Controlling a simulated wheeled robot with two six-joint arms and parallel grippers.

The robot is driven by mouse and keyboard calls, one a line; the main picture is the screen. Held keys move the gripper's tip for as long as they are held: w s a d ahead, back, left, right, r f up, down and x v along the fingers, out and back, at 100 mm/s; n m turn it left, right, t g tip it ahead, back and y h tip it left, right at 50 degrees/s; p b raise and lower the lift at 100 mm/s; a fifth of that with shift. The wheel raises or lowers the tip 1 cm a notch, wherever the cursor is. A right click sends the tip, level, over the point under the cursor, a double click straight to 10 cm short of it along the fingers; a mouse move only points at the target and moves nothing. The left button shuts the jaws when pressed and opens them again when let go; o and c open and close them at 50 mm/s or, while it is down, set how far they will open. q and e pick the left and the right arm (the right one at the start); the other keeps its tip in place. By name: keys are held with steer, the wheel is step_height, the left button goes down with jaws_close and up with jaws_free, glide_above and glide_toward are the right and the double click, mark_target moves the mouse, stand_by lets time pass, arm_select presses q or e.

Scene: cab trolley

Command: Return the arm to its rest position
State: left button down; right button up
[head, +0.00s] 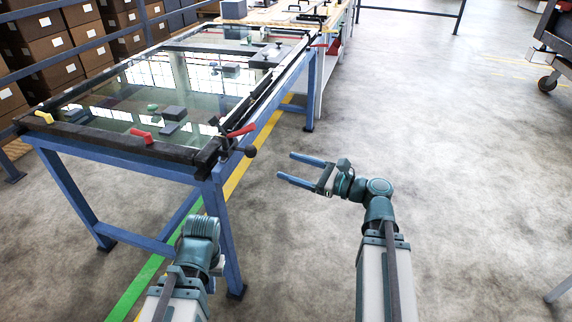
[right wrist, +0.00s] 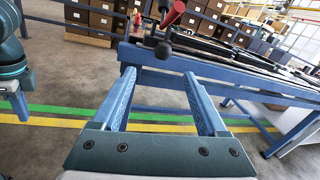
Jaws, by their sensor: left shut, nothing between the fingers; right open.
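My right gripper (head: 300,171) is in the head view, to the right of the blue-framed glass table. Its two blue fingers are apart with nothing between them, pointing left toward the table's corner. In the right wrist view the open fingers (right wrist: 160,88) point at the blue table rail (right wrist: 240,83), with a gap of floor showing between them. My left arm shows at the bottom left of the head view beside the table's front leg. Its gripper (head: 219,265) is mostly hidden behind its own wrist, close to that leg.
The glass-topped table (head: 130,160) carries red clamp handles (head: 141,135), a black knob (head: 251,151) and small grey blocks (head: 174,112). Boxes (head: 45,50) are stacked behind a railing at left. A wheeled trolley (head: 556,45) stands far right.

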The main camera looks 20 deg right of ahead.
stand_by(0.4)
steer(key=s+a+f+n+g+h, duration=0.2)
steer(key=s+a+f+n+g, duration=0.1)
steer(key=a+f+n+g, duration=0.3)
steer(key=s+a+f+n+g+h, duration=0.1)
steer(key=s+a+f+n+g, duration=0.2)
steer(key=a+f+n, duration=0.45)
steer(key=s+a+f+n+g+h, duration=0.2)
steer(key=s+f+n+g+h, duration=0.2)
steer(key=s+f+n+h, duration=0.65)
step_height(320, 180, up, 31)
steer(key=w+n+p, duration=0.2)
steer(key=n+p, duration=0.2)
steer(key=p, duration=2.5)
steer(key=shift+d+n, duration=0.25)
steer(key=shift+n, duration=0.05)
steer(key=shift+h, duration=0.25)
